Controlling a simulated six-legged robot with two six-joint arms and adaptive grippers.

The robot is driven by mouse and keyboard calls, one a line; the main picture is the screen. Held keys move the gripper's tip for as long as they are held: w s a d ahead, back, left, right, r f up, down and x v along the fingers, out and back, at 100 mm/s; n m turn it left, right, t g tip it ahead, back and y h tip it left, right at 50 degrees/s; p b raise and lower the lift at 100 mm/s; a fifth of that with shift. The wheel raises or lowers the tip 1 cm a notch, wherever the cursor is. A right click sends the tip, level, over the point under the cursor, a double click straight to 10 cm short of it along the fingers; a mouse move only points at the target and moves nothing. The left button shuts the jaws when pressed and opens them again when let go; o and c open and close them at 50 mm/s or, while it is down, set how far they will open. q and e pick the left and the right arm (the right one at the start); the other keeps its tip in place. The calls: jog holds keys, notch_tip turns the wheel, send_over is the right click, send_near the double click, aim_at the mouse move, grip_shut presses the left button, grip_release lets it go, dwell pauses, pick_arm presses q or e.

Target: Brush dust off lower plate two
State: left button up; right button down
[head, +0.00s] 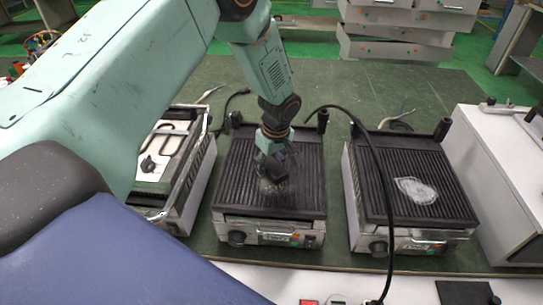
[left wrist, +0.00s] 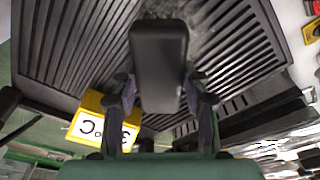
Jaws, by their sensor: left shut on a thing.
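A black ridged lower plate (head: 235,190) lies on the middle heating unit. My left gripper (head: 272,182) comes down over the middle of this plate. In the left wrist view, the left gripper (left wrist: 161,98) is shut on a dark, blocky brush (left wrist: 160,62), held over the ridges. I cannot tell whether its tip touches the plate. A pale grey smear of dust (left wrist: 214,28) shows on the ridges beside the brush; the arm partly covers it in the head view. My right gripper is not in view.
A second ridged plate (head: 440,165) on the right unit carries a whitish patch (head: 415,190). A yellow-edged tag (left wrist: 103,122) shows near the gripper.

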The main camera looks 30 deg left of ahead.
pick_arm(q)
jog(key=shift+s+d+p, duration=0.2)
jog(key=shift+s+p, duration=0.05)
jog(key=shift+s, duration=0.25)
jog(key=shift+s+d+p, duration=0.2)
jog(key=shift+s+p, duration=0.05)
jog(key=shift+s, duration=0.2)
jog(key=shift+s+d, duration=0.35)
jog(key=shift+s, duration=0.35)
jog(key=shift+s+d+f+b, duration=0.1)
jog(key=shift+s+d+b, duration=0.25)
jog(key=shift+s, duration=0.5)
jog(key=shift+s+d+b, duration=0.2)
jog(key=shift+s+d, duration=0.25)
jog(key=shift+s, duration=0.35)
notch_tip(320, 180, up, 6)
jog(key=p, duration=0.3)
jog(key=shift+w, duration=0.1)
